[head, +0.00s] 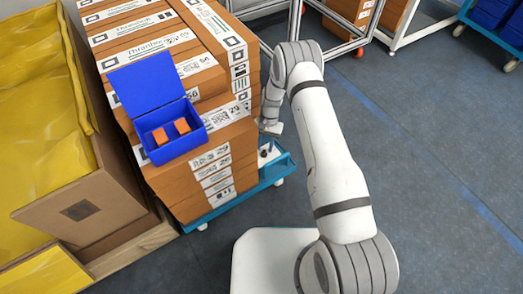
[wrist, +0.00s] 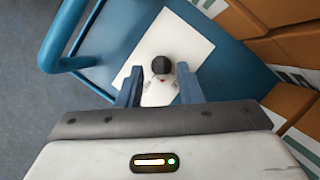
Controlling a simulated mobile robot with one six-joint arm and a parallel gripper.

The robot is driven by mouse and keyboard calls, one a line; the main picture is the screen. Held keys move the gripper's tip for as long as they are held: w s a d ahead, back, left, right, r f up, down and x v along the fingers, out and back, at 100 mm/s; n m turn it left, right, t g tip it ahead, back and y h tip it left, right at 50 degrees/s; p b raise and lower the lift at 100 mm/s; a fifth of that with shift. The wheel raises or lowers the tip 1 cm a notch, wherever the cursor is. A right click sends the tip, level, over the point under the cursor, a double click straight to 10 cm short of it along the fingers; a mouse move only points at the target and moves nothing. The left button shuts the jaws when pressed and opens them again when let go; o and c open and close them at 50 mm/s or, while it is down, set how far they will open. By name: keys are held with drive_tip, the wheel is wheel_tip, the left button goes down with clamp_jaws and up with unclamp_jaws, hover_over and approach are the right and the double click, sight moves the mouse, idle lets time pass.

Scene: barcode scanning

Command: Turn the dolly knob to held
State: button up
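The dolly knob (wrist: 161,65) is a small dark round cap, with a white pointed plate and a small red mark below it. It sits on a white panel (wrist: 185,35) on the blue dolly (wrist: 112,42). My gripper (wrist: 159,70) is open, with one finger on each side of the knob and a visible gap to both. I cannot tell whether the fingertips are level with the knob or above it. In the head view, my gripper (head: 271,128) is over the dolly's corner (head: 275,172), beside the box stack, and its fingers are hard to make out.
Stacked brown cartons (head: 215,165) stand on the dolly, close to my gripper. An open blue box (head: 160,110) with two orange items rests on them. A blue tube handle (wrist: 62,40) rises left in the wrist view.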

drive_tip(key=shift+x, duration=0.95)
drive_tip(key=shift+c, duration=0.4)
clamp_jaws()
